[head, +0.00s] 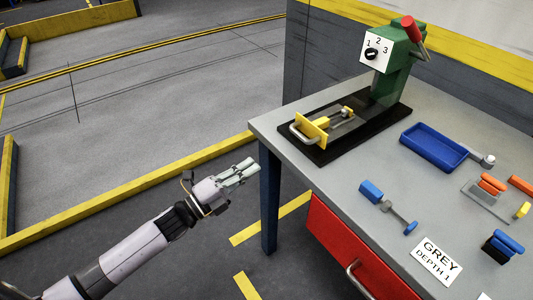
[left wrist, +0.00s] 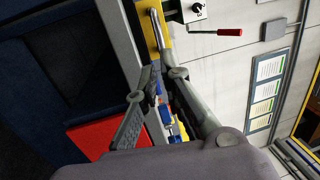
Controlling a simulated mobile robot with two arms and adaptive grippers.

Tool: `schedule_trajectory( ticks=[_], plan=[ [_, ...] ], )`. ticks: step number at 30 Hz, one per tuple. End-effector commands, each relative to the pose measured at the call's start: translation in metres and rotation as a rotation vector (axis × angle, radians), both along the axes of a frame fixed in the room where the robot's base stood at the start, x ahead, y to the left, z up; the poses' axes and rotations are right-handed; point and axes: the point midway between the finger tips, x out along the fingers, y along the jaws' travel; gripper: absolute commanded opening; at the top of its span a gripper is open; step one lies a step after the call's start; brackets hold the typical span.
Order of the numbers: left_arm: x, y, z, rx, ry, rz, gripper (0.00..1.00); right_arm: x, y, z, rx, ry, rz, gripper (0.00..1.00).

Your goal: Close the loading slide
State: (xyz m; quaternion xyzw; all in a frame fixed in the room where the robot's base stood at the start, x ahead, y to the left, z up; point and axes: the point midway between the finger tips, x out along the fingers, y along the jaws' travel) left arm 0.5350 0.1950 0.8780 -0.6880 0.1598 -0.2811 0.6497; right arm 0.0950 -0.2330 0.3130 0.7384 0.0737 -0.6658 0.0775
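The green machine (head: 392,72) with a dial numbered 1 to 3 and a red lever stands on the table. Its loading slide has a yellow front plate (head: 312,130) and a metal handle (head: 300,134). It lies on the black base (head: 335,150), out toward the left end and apart from the green column. In the left wrist view the handle (left wrist: 159,30) shows beyond the fingertips, against yellow. My left gripper (head: 250,167) is empty and its fingers are apart, left of the table edge and away from the handle. My right gripper is out of view.
A blue tray (head: 434,148), a blue-handled tool (head: 388,206), orange pieces and a "GREY DEPTH 1" card (head: 437,261) lie on the grey table. A red drawer (head: 350,252) is below. Floor left of the table is clear.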

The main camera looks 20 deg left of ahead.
Motion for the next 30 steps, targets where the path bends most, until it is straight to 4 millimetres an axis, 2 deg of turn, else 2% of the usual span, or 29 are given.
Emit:
schedule_trajectory(
  ticks=[1,6,9,12,16,20,23,30],
  plan=[
    [-0.004,-0.009,0.016,0.003,0.014,0.028,0.13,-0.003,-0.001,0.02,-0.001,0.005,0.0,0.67],
    [-0.018,-0.036,0.048,0.076,0.113,0.19,0.21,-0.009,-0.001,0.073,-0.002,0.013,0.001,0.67],
    [-0.029,-0.043,0.06,0.134,0.186,0.275,0.21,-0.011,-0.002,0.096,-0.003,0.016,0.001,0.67],
    [-0.039,-0.045,0.067,0.183,0.247,0.331,0.21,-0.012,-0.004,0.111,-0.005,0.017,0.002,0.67],
    [-0.045,-0.046,0.067,0.22,0.29,0.363,0.21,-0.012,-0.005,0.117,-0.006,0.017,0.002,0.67],
    [-0.037,-0.048,0.063,0.226,0.297,0.369,0.21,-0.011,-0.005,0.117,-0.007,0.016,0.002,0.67],
    [-0.021,-0.052,0.061,0.226,0.293,0.368,0.21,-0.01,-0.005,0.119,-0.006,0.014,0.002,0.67],
    [0.028,-0.066,0.051,0.224,0.295,0.368,0.21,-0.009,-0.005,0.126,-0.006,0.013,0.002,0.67]
  ],
)
